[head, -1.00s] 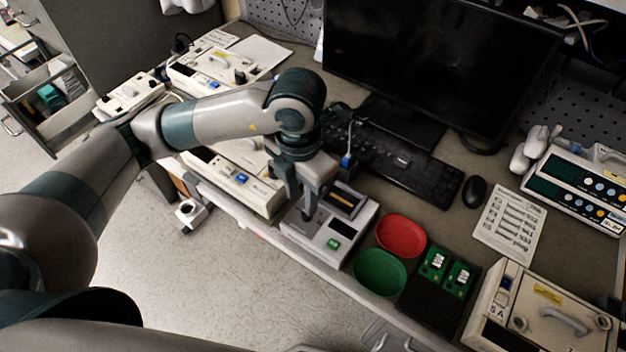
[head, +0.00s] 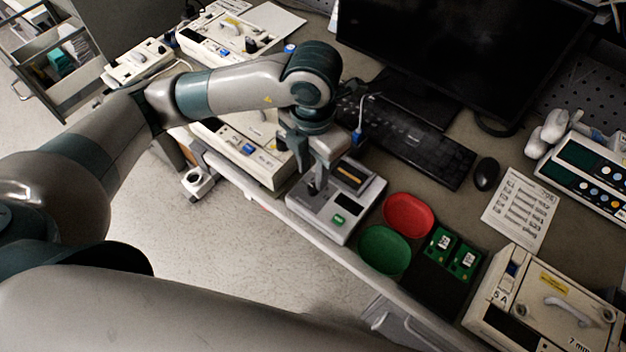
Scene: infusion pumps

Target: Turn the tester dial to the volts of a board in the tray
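The tester (head: 345,226) is a light grey box with a green button or display and a dark slot, near the table's front edge. My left gripper (head: 316,188) points down over the tester's left part, where a dark knob shows between or below its fingers. The fingers hide most of the dial, so I cannot tell whether they grip it. The dark tray (head: 432,283) holds two green boards, a left one (head: 441,243) and a right one (head: 465,262), each with a small white label. The label writing is too small to read. My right gripper is out of view.
A red dish (head: 408,214) and a green dish (head: 384,250) lie between tester and tray. A printed sheet (head: 519,210), a mouse (head: 486,174) and a keyboard (head: 420,150) lie behind. Pumps stand at left and right (head: 540,300).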

